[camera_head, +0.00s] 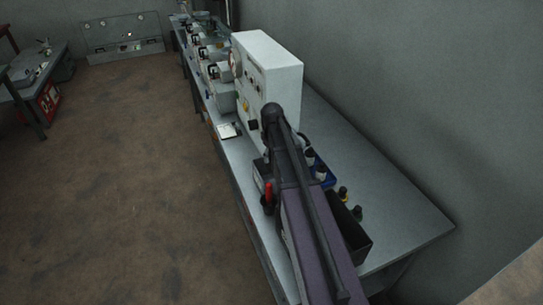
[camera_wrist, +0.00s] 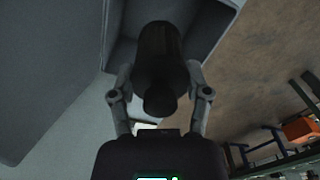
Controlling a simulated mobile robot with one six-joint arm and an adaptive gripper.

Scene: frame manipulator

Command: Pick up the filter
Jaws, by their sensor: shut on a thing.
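In the wrist view, a dark cylindrical object, which I take to be the filter (camera_wrist: 160,55), stands out between the two fingers of my gripper (camera_wrist: 160,78). The fingers press on it from both sides. Its rounded, narrower end points toward the wrist camera. A grey box-like shape with raised walls (camera_wrist: 217,14) lies behind its far end. I cannot tell whether the filter touches that shape. In the head view my arm covers part of the bench, and the gripper and held filter cannot be made out there.
A long grey bench (camera_head: 395,205) runs along the wall. A white cabinet (camera_head: 275,75) stands on it beyond my arm. A blue tray (camera_head: 330,180) with dark-capped bottles and a black bin (camera_head: 357,240) sit right of my arm. The bench's right side is clear.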

